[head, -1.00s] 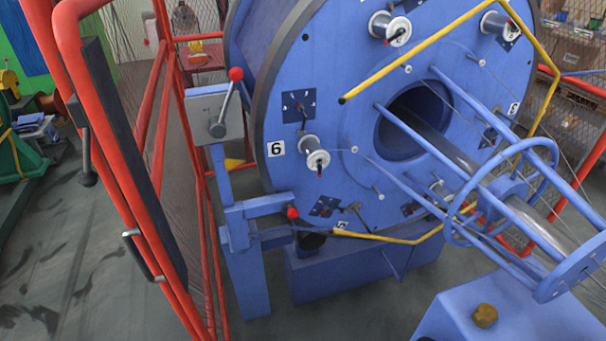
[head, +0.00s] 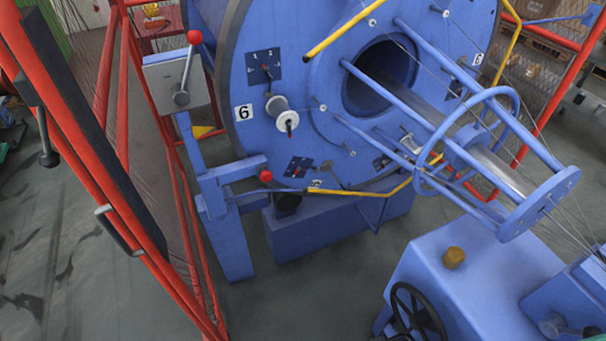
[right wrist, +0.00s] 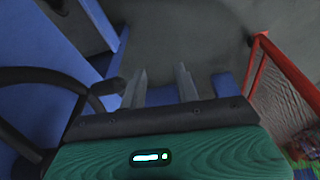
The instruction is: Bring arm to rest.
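Neither of my grippers shows in the head view. In the right wrist view my right gripper (right wrist: 162,84) has its two grey fingers apart, with nothing between them. Grey floor and blue machine parts lie beyond the fingertips. The tubular strander's large blue disc (head: 300,175) fills the upper middle of the head view, with a bobbin (head: 279,110) beside the number 6. My left gripper is out of view.
A red mesh guard frame (head: 110,200) stands at the left. A lever post (head: 185,85) with a red knob stands beside the disc. A black handwheel (head: 416,312) is at the lower right, on a blue housing (head: 440,280). Grey floor (head: 320,285) is clear in the lower middle.

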